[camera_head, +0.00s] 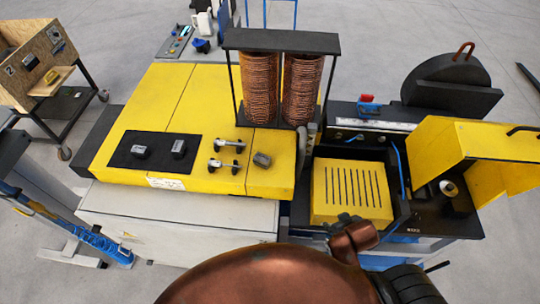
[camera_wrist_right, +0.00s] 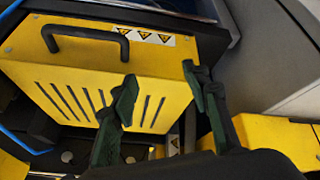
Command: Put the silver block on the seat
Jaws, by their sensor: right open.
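A small silver block (camera_head: 261,159) lies on the yellow bench top, right of two silver clamp-like pieces (camera_head: 225,155). Two more grey-silver blocks (camera_head: 139,151) (camera_head: 178,148) sit on a black mat (camera_head: 158,170) on the same bench. I cannot tell which part is the seat. My right gripper (camera_head: 347,222) is at the front edge of the yellow slotted cover (camera_head: 335,215), well apart from the blocks. In the right wrist view its dark green fingers (camera_wrist_right: 163,95) are spread and empty before the slotted cover (camera_wrist_right: 75,65). My left gripper is not in view.
Two copper coils (camera_head: 282,88) stand in a black frame behind the bench. A raised yellow cover (camera_head: 490,150) and a dark round machine part (camera_head: 450,82) stand right. A wooden box on a cart (camera_head: 40,60) is at left. The bench front (camera_head: 175,225) is clear.

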